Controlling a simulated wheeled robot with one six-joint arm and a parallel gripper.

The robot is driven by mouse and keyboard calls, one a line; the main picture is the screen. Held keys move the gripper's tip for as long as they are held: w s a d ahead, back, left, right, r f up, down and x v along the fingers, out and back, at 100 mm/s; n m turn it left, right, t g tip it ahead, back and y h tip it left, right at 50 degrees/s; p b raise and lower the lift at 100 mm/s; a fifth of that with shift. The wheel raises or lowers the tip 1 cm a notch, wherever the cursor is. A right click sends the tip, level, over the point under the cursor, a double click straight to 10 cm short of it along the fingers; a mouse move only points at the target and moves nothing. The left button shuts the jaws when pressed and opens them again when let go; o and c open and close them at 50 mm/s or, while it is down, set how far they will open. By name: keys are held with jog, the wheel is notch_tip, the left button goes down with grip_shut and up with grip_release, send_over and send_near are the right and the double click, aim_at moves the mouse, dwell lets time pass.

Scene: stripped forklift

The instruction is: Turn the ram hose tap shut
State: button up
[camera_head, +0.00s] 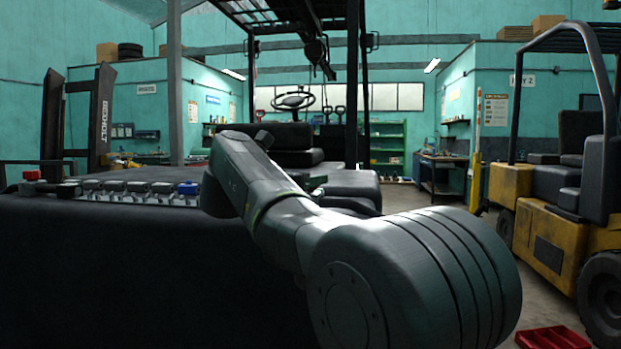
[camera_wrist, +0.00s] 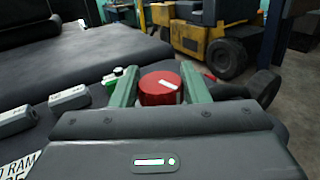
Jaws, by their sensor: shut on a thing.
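In the wrist view a round red tap knob (camera_wrist: 155,94) with a white line on its top sits between the two green fingers of my gripper (camera_wrist: 158,72). The fingers are shut on the knob from both sides. The white line slants a little down to the right. The knob's lower part is hidden by my gripper's body. A label (camera_wrist: 20,165) with the partly cut word RAM shows at the lower left. In the head view my arm covers the gripper and the knob it holds.
Grey-capped fittings (camera_wrist: 69,98) stand left of the knob; a green-and-white piece (camera_wrist: 115,75) is closer to it. In the head view a row of fittings (camera_head: 125,190) has a blue cap (camera_head: 188,188) at its right. A yellow forklift (camera_head: 560,220) and red tray (camera_head: 551,338) are at right.

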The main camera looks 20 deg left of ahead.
jog(key=shift+m+g+h+p, duration=0.8)
jog(key=shift+m+h, duration=0.6)
jog(key=shift+h, duration=0.6)
jog(key=o, duration=0.9)
jog(key=shift+o, duration=0.2)
jog(key=p+v, duration=0.1)
jog(key=v, duration=1.2)
jog(key=shift+s+a, duration=0.25)
jog(key=shift+a, duration=0.15)
jog(key=shift+w, duration=0.15)
